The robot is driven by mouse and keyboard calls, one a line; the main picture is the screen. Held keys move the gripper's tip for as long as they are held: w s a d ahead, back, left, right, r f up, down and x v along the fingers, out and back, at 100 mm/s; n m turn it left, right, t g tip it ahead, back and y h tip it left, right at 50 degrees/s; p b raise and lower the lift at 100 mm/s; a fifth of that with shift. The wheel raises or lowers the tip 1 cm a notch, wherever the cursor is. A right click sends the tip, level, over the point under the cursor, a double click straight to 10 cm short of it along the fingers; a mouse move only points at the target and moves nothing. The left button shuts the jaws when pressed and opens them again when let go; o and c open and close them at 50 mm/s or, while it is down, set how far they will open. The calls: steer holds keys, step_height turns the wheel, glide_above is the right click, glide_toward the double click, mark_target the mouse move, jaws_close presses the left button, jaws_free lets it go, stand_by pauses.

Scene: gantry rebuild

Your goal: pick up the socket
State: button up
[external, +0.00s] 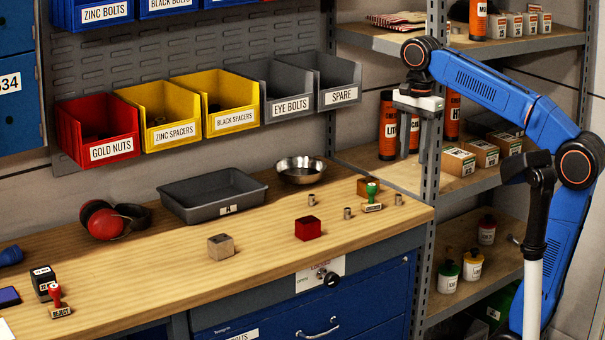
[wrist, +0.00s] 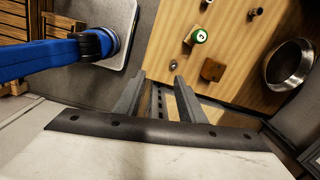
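Several small metal cylinders that look like sockets stand on the wooden bench. One socket (external: 398,199) is at the right end beside the green-handled stamp, another (external: 347,213) is left of the stamp, and a third (external: 311,199) is behind the red block. I cannot tell which one is meant. My gripper (external: 414,155) hangs in front of the shelf rack, above and behind the bench's right end. Its fingers (wrist: 160,77) are apart and empty.
The green stamp (external: 372,198) and a wooden block (external: 365,187) stand near the sockets. A red block (external: 308,228), a steel bowl (external: 300,170) and a grey tray (external: 212,196) are further left. The rack's upright (external: 432,130) is close to my gripper.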

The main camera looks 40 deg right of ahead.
steer(key=w+r+m, duration=0.3)
steer(key=w+r, duration=0.1)
steer(key=r, duration=0.1)
glide_above(398, 205)
step_height(398, 205, down, 11)
steer(key=shift+h, duration=0.3)
steer(key=shift+w+d+f, duration=0.1)
steer(key=shift+d+f, duration=0.05)
steer(key=shift+f, duration=1.5)
steer(key=shift+w+d+f, duration=0.1)
steer(key=shift+f, duration=1.5)
steer(key=shift+c, duration=0.2)
jaws_close()
